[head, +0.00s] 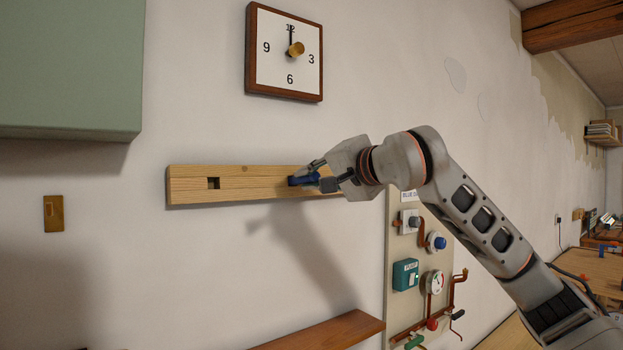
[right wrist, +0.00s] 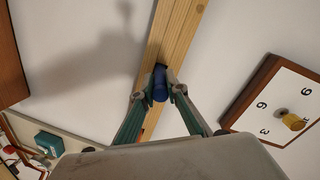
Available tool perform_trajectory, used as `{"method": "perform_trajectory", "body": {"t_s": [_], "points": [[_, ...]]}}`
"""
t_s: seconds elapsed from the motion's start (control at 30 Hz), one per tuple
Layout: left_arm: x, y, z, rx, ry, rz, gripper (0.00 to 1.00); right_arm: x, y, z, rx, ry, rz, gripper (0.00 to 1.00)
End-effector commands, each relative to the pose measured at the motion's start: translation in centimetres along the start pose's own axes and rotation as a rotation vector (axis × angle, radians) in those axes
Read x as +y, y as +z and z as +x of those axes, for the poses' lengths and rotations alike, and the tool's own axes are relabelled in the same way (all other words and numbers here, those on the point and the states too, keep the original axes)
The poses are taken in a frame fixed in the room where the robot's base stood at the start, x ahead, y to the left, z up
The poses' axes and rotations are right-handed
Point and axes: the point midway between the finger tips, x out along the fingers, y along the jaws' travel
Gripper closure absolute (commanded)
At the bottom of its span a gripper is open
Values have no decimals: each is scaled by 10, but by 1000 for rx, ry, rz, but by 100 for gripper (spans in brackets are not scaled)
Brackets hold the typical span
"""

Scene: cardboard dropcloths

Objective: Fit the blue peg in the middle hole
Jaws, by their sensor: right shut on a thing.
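A wooden rail (head: 250,187) is fixed level on the wall. My right gripper (head: 316,179) is at the rail's front, shut on the blue peg (head: 302,180). In the right wrist view the peg (right wrist: 160,84) sits between the two fingertips (right wrist: 159,93), pointing at the rail (right wrist: 181,30). A dark opening shows around its far end; I cannot tell how deep the peg is. The gripper and arm hide the rail's right end in the head view. My left gripper is not in view.
A square clock (head: 284,52) hangs above the rail. A panel of pipes and valves (head: 405,250) is at the lower right. A wooden shelf (head: 325,332) is below, and a green cabinet (head: 70,65) is at the upper left. The wall left of the rail is mostly clear.

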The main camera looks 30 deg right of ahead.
Motion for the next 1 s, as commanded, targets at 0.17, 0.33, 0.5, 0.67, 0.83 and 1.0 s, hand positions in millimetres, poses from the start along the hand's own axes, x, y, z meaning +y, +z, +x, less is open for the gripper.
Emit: {"method": "perform_trajectory", "body": {"t_s": [0.17, 0.33, 0.5, 0.67, 0.83, 1.0], "points": [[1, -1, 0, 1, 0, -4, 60, 0, 0, 4, 0, 0, 1, 100], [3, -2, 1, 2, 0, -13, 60, 0, 0, 8, 0, -1, 0, 100], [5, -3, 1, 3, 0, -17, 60, 0, 0, 12, 0, -1, 0, 100], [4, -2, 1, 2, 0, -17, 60, 0, 0, 12, 0, -1, 0, 67], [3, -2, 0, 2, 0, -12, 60, 0, 0, 12, 1, -1, 0, 67], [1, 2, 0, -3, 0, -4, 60, 0, -1, 9, 1, -1, 0, 67]]}}
